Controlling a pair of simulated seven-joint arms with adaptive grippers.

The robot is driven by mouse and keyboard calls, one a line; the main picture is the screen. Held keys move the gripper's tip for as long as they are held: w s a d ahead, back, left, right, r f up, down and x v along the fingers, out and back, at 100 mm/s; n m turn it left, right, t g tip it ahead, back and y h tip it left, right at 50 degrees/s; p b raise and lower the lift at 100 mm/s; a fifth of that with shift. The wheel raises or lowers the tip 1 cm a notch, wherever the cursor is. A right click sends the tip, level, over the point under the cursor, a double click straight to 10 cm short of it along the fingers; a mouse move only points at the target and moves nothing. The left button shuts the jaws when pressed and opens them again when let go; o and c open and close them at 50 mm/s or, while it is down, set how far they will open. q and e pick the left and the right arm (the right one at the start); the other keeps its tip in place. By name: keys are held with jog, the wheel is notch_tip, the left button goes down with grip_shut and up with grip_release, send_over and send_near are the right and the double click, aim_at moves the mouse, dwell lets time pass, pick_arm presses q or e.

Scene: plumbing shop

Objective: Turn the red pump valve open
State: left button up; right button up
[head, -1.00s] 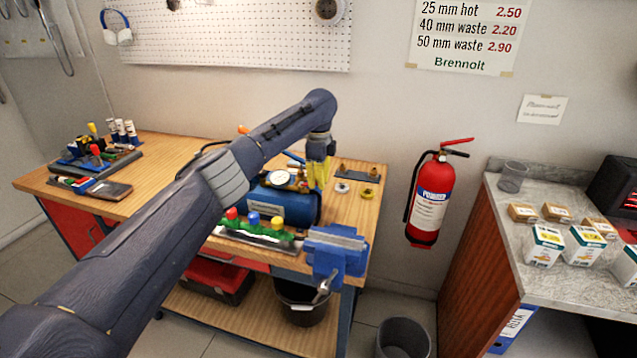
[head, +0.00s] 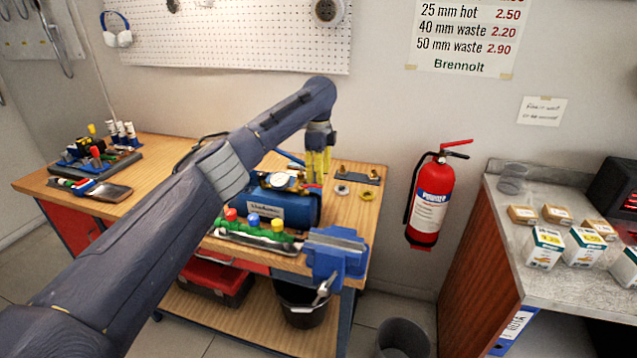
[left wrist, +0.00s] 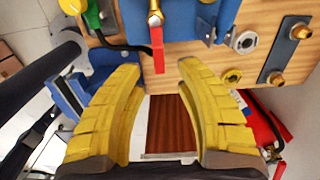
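The red pump valve shows in the left wrist view as a red lever (left wrist: 157,50) on a brass fitting (left wrist: 155,15), above the blue pump tank (left wrist: 200,18). In the head view the tank (head: 292,210) lies on the bench with a round gauge (head: 279,180); only a small bit of red shows under the fingers. My left gripper (head: 317,178) points down above the tank's right end. In the left wrist view its yellow fingers (left wrist: 160,68) are spread, and the lever's free end appears between the tips; contact cannot be told. My right gripper is in neither view.
A manifold (head: 255,237) with red, blue and yellow knobs lies along the bench front. A blue vise (head: 337,258) stands at the front right corner. Brass fittings (head: 360,176) lie right of the tank. A fire extinguisher (head: 432,205) hangs on the wall beyond.

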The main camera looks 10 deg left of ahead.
pick_arm(q)
notch_tip(320, 180, up, 8)
jog(key=shift+r, duration=0.2)
dwell(0.4)
